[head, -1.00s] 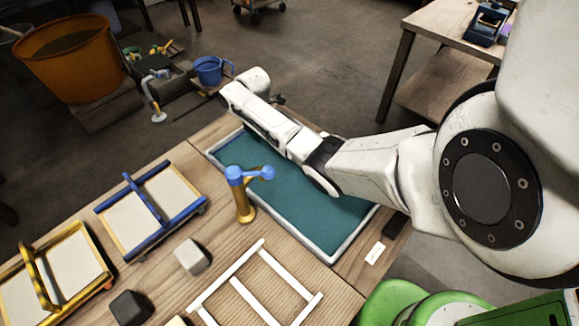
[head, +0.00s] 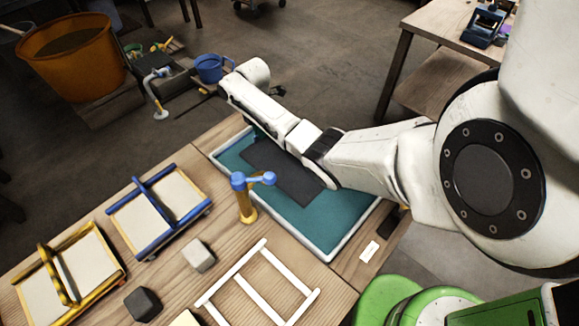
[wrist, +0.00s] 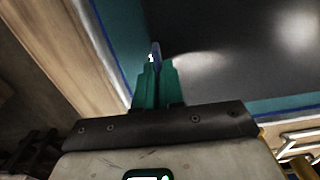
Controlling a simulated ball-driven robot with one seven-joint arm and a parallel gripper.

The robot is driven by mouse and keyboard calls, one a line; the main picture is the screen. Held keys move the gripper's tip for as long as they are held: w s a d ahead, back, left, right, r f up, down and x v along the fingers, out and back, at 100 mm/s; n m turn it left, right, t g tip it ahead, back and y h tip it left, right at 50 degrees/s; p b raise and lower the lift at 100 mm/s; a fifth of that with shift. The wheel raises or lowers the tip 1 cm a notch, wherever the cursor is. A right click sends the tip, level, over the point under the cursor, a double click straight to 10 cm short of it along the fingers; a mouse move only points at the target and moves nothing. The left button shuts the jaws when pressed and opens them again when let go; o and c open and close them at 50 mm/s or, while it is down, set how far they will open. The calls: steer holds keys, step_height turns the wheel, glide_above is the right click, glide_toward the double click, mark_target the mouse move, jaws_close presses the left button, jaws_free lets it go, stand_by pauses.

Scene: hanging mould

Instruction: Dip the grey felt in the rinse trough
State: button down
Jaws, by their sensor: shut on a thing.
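The rinse trough (head: 350,236) is a pale-rimmed shallow tray of teal on the wooden bench. The grey felt (head: 290,178) shows as a dark flat sheet over the teal, partly hidden by my arm. I cannot tell whether it lies in the liquid or just above it. In the wrist view the felt (wrist: 225,45) fills the upper right, with pale glossy patches. My gripper (wrist: 156,75) has green fingers close together at the sheet's edge, with a slim blue piece between their tips. The gripper is hidden behind the arm in the head view.
A brass-and-blue tap-like post (head: 245,197) stands at the trough's near edge. A blue frame (head: 150,240), a yellow frame (head: 70,262), a white ladder-like rack (head: 262,297), a grey block (head: 198,255) and a dark block (head: 142,304) occupy the near bench.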

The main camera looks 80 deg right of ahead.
steer(key=shift+r+p, duration=2.4)
steer(key=shift+r, duration=0.4)
step_height(320, 180, up, 2)
steer(key=shift+p, duration=0.8)
steer(key=shift+r, duration=1)
